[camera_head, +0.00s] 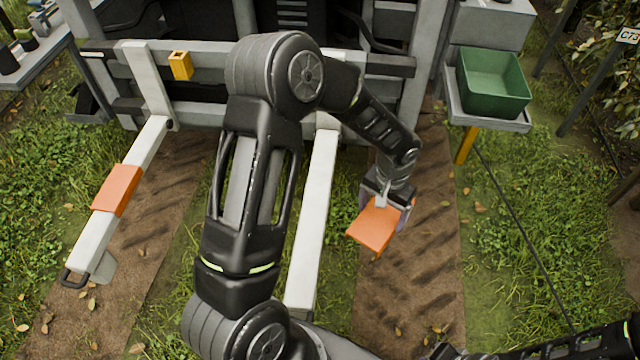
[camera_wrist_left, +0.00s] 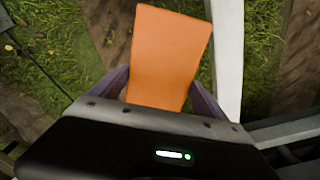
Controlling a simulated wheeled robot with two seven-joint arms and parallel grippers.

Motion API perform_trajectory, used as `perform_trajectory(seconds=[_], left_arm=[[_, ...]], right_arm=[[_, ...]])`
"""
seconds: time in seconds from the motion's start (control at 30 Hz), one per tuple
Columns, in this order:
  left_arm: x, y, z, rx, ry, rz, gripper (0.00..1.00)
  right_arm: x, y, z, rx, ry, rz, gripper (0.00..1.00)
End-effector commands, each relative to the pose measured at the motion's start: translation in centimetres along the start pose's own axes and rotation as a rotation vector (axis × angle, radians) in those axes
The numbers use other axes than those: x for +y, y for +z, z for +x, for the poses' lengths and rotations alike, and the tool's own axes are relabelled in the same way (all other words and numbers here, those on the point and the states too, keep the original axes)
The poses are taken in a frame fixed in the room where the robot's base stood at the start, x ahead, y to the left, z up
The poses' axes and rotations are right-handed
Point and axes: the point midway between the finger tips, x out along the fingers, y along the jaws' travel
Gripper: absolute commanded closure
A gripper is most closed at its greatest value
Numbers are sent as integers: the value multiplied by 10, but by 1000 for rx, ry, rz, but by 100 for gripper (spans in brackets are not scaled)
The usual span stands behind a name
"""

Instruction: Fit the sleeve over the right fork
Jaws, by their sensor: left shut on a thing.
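My left gripper (camera_head: 384,203) is shut on an orange sleeve (camera_head: 374,228), held in the air to the right of the right fork. In the left wrist view the sleeve (camera_wrist_left: 165,55) sits between the fingers (camera_wrist_left: 158,98). The right fork (camera_head: 313,210) is a bare white bar pointing toward me; my left arm passes over its upper part, and its near end is low in the head view. In the left wrist view the fork (camera_wrist_left: 229,60) runs just right of the sleeve, apart from it. My right gripper is out of view.
The left fork (camera_head: 152,137) carries another orange sleeve (camera_head: 117,190). A yellow block (camera_head: 180,66) is on the carriage beam. A green bin (camera_head: 494,84) stands on a shelf at the right. Dirt tracks and grass lie around the forks.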

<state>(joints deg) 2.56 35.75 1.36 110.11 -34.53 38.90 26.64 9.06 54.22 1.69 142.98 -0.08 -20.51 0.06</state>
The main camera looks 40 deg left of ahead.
Motion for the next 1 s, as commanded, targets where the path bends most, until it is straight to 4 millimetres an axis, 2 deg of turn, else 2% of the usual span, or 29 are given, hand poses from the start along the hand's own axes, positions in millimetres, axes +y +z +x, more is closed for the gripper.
perform_trajectory(seconds=[0.17,0.27,0.37,0.47,0.6,0.7,0.83,1.0], left_arm=[[-4,-2,3,2,-2,-10,66],[-19,-4,10,2,-9,-45,66],[-46,-9,21,3,-18,-107,66],[-82,-11,31,3,-26,-195,66],[-135,-6,42,1,-26,-328,66],[-167,0,44,2,-18,-410,66],[-192,9,42,2,-5,-479,66],[-202,13,36,1,2,-506,66]], right_arm=[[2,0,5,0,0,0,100],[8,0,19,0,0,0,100],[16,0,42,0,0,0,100],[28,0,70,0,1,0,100],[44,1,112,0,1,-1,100],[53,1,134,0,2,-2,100],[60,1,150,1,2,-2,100],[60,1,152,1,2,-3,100]])
